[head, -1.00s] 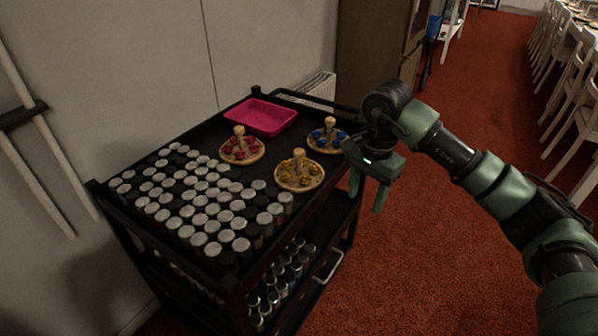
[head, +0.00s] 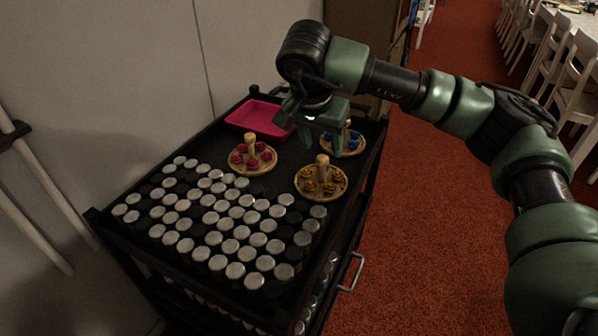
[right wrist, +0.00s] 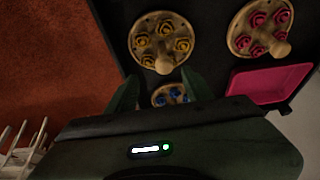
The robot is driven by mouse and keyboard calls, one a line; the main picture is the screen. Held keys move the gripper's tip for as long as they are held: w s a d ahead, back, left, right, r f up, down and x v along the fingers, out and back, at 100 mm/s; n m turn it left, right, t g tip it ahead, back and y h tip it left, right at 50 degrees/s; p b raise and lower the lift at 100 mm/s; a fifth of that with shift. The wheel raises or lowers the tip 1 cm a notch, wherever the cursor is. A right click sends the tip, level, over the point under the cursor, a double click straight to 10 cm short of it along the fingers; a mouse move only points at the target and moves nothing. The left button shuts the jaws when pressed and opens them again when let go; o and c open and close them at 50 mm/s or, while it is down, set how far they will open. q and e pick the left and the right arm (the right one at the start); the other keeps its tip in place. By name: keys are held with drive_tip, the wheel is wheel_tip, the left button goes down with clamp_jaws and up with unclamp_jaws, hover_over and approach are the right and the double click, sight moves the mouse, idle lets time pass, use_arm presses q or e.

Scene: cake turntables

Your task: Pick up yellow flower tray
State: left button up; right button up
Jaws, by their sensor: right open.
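The yellow flower tray (head: 308,190) is a round wooden disc with a central peg handle and several yellow flowers, on the black cart top. It also shows in the right wrist view (right wrist: 149,28), ahead of my fingers. My right gripper (head: 322,150) is open and empty, above the cart just behind the yellow tray, in front of the blue flower tray (head: 352,150). The gripper partly hides the blue tray. The right wrist view shows the two fingertips (right wrist: 162,85) apart with the blue tray between them. My left gripper is not in view.
The red flower tray (head: 252,166) stands left of the yellow one. A pink bin (head: 255,117) is at the cart's back. Several silver-capped jars (head: 225,225) crowd the front of the cart (head: 92,217). A wall is on the left, open red carpet (head: 420,240) on the right.

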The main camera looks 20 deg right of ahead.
sight(323, 158)
drive_tip(key=shift+w+f, duration=0.3)
drive_tip(key=shift+f, duration=0.2)
drive_tip(key=shift+w+f, duration=0.25)
drive_tip(key=shift+f, duration=0.25)
drive_tip(key=shift+d+f, duration=0.4)
drive_tip(key=shift+f, duration=0.15)
drive_tip(key=x, duration=0.2)
drive_tip(key=b+x, duration=0.1)
drive_tip(key=shift+w+f, duration=0.3)
drive_tip(key=shift+w+d+f, duration=0.1)
drive_tip(key=shift+d+f, duration=0.05)
drive_tip(key=shift+f, duration=0.15)
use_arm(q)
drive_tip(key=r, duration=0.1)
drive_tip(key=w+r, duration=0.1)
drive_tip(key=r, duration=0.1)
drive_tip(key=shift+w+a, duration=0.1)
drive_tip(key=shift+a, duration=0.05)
use_arm(e)
clamp_jaws()
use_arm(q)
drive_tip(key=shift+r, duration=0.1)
